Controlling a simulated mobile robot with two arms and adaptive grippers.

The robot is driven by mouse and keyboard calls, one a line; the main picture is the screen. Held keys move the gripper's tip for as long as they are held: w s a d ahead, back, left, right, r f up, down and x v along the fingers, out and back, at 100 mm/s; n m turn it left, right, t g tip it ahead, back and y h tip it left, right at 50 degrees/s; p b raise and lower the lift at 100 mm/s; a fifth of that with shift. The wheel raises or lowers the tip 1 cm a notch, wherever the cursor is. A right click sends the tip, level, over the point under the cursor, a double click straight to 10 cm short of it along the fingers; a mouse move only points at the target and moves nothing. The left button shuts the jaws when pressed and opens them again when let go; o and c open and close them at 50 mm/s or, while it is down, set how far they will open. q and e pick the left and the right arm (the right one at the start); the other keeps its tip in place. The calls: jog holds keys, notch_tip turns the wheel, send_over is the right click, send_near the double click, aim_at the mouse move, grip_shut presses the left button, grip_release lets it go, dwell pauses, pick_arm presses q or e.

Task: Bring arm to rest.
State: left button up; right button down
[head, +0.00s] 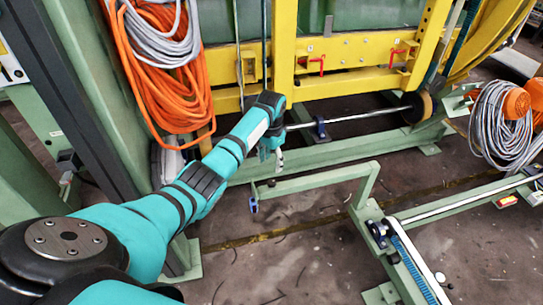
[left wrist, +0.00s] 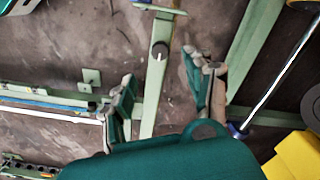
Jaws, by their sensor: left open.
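My left arm, teal with dark bands, comes in from the lower left of the head view and reaches toward the yellow frame. My left gripper (head: 271,155) hangs at its end, small and partly hidden by the wrist. In the left wrist view the left gripper (left wrist: 165,85) shows two fingers spread apart, with nothing held between them. A green bar with a dark round knob (left wrist: 160,50) shows beyond the gap between the fingers. My right gripper is not in view.
The yellow frame (head: 345,48) stands just beyond the gripper. Orange cable (head: 165,100) hangs on the left post. A metal shaft (head: 360,116) runs behind the gripper. A low green rail (head: 320,182) stands to the right. Bare floor (head: 290,260) lies in front.

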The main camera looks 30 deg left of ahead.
pick_arm(q)
notch_tip(320, 180, up, 2)
dwell(0.6)
